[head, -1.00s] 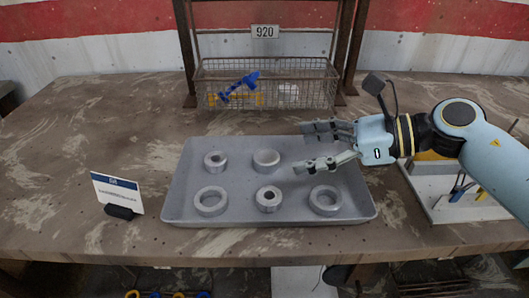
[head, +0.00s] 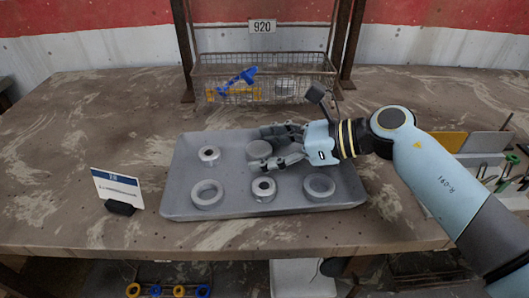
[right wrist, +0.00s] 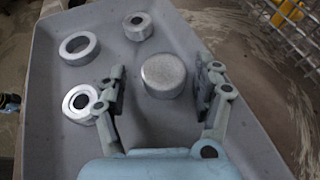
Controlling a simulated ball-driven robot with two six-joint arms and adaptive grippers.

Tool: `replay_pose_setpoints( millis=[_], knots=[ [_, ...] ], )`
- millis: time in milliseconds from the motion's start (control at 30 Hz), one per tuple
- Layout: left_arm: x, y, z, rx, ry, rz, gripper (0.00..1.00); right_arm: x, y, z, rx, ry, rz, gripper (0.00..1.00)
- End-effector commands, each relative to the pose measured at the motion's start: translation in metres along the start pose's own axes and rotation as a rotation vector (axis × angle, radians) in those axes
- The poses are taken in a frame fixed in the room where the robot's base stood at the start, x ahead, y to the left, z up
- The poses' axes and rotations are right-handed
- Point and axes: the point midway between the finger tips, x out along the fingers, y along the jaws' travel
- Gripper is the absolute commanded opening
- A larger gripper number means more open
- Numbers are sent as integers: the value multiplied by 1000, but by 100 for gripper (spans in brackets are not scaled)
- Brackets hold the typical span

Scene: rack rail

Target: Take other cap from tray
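The grey tray (head: 235,205) lies on the table with several round metal parts in it. A solid-topped round cap (head: 258,150) sits in its back row; it also shows in the right wrist view (right wrist: 163,75). My right gripper (head: 263,147) is over the tray from the right. Its fingers are open on either side of the cap, with gaps visible in the wrist view. My left gripper is not in view.
Rings sit at the tray's back left (head: 209,155), front left (head: 207,193) and front middle (head: 264,188). A wire basket (head: 300,75) with blue and yellow items stands behind. A sign (head: 117,190) stands left. A white rack with tools (head: 490,170) is at right.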

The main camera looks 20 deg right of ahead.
Motion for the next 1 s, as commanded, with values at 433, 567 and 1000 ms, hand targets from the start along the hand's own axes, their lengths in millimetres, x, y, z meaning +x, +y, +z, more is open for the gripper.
replay_pose_setpoints(
  millis=[433,567,1000],
  knots=[
    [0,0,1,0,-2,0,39,0,3,-7,10,12,7,19],
    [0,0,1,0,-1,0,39,0,3,-7,10,13,8,19],
    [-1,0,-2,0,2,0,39,-36,9,35,2,13,3,19]
  ],
)
